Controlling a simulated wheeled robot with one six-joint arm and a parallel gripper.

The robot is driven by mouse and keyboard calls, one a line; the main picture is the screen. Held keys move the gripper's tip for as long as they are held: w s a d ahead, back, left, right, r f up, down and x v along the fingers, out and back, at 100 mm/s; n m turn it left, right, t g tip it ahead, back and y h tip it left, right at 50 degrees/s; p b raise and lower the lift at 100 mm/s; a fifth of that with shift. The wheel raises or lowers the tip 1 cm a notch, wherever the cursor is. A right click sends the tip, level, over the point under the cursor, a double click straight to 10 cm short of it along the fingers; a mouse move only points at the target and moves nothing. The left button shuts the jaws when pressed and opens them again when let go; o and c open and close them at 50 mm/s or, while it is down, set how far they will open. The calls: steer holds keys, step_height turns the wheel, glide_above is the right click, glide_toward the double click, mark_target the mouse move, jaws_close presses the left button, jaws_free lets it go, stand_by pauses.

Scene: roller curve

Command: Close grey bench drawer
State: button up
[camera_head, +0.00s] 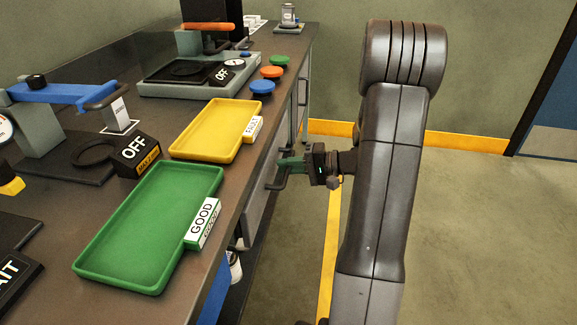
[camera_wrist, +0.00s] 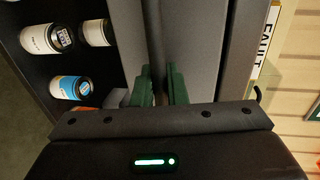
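The grey bench drawer (camera_head: 258,200) is under the bench top, its front facing the aisle. How far it stands out is hard to tell. Its dark bar handle (camera_head: 272,186) sticks out from the front. My gripper (camera_head: 290,164) is at the handle, reaching in from the right. In the wrist view the grey drawer front (camera_wrist: 198,45) fills the middle, and the handle bar (camera_wrist: 152,35) runs down toward my green fingers (camera_wrist: 160,88). The fingers are apart with a gap between them, and the bar lies nearer the left finger. Contact with the bar is unclear.
The bench top holds a green tray (camera_head: 125,245), a yellow tray (camera_head: 190,142) and coloured buttons (camera_head: 262,88). Bottles (camera_wrist: 66,87) stand on a dark shelf beside the drawer in the wrist view. The floor (camera_head: 480,230) right of my arm is clear.

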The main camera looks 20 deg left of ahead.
steer(key=shift+a, duration=0.1)
jaws_close()
steer(key=shift+r+b+x, duration=0.2)
steer(key=shift+b+x, duration=0.35)
steer(key=shift+x, duration=0.45)
steer(key=shift+o, duration=1.7)
jaws_free()
steer(key=shift+o, duration=1.3)
steer(key=shift+a, duration=0.15)
steer(key=p+v, duration=0.1)
steer(key=v, duration=1.2)
steer(key=shift+d, duration=0.4)
steer(key=shift+a, duration=0.1)
